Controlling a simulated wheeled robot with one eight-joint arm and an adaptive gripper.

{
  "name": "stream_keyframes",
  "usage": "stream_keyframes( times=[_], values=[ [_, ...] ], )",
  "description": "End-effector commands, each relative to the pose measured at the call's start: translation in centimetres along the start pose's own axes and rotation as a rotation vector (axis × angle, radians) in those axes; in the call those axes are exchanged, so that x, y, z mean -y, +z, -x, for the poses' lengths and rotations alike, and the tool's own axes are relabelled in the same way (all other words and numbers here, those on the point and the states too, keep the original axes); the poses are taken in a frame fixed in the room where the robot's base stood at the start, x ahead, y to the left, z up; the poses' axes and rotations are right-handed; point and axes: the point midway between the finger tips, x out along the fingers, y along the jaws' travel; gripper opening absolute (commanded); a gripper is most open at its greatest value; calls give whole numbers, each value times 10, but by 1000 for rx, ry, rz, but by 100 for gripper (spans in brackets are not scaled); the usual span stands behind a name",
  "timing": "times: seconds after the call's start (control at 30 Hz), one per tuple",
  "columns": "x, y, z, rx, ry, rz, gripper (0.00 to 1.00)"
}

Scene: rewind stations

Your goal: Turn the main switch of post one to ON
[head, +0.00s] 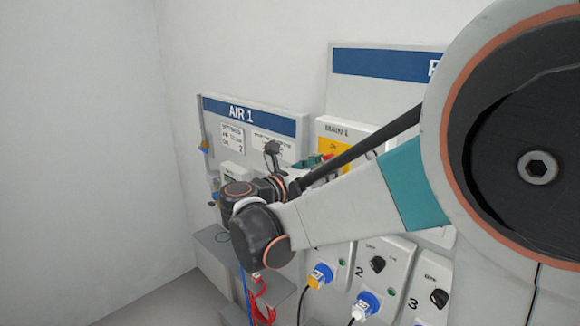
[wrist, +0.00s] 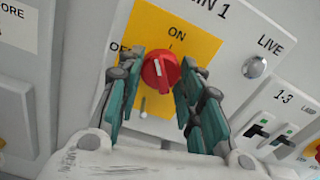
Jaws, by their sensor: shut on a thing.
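The main switch is a red rotary knob (wrist: 163,81) with a white pointer mark on a yellow plate (wrist: 200,45). ON is printed above it and OFF to its left, partly hidden by a finger. The mark points roughly up, slightly left of the ON tick; its exact alignment is hard to tell. My gripper (wrist: 160,70) has a green finger on each side of the knob and is shut on it. In the head view the MAIN 1 panel (head: 352,131) shows behind my arm, which hides most of its front.
A grey LIVE lamp (wrist: 255,67) and a 1-3 breaker box (wrist: 275,115) are right of the switch. The AIR 1 board (head: 285,127) stands to the left. Below are numbered sockets with blue plugs (head: 367,301) and hanging cables. A grey shelf (head: 213,243) juts out at lower left.

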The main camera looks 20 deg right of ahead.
Motion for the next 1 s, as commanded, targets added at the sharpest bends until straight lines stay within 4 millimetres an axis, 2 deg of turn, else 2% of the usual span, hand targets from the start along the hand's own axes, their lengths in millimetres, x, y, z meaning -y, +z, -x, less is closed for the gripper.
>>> stream_keyframes(
  times=[0.43, 1.0],
  values=[
    [0, 0, 0, 0, 1, -66, 10],
    [-2, 1, 0, 0, 1, -476, 10]
  ],
)
